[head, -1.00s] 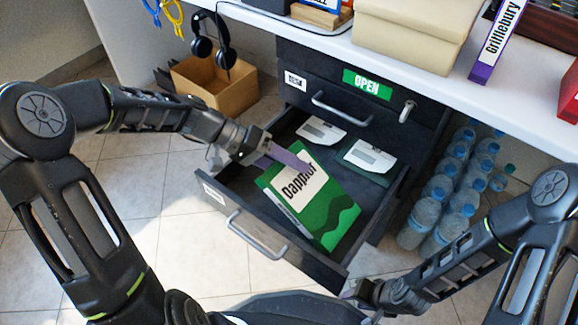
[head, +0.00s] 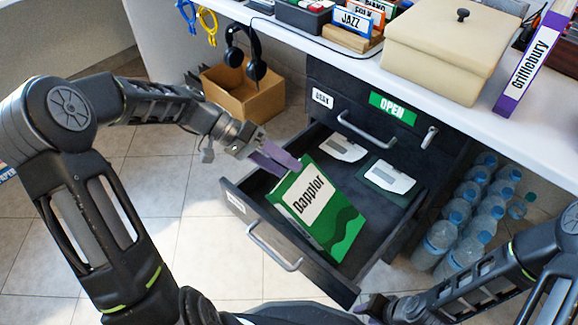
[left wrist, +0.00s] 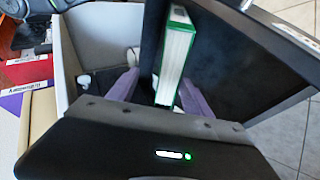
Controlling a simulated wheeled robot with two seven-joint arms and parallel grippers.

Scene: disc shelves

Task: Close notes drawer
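The lower drawer (head: 300,283) of the dark cabinet is pulled out; its front label is too small to read. A green and white "Dapplor" box (head: 318,210) leans tilted inside it, and its edge shows in the left wrist view (left wrist: 177,52). My left gripper (head: 283,162) is at the drawer's left side, by the box's upper end. In the left wrist view its purple fingers (left wrist: 160,92) are spread, with the box edge between them and a gap on the left. My right gripper (head: 368,304) is low, near the drawer's front right corner; its fingers are barely visible.
Two white-labelled items (head: 390,177) lie at the drawer's back. Water bottles (head: 465,215) stand right of the cabinet, a cardboard box (head: 245,95) left. Clear tiled floor lies before the drawer.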

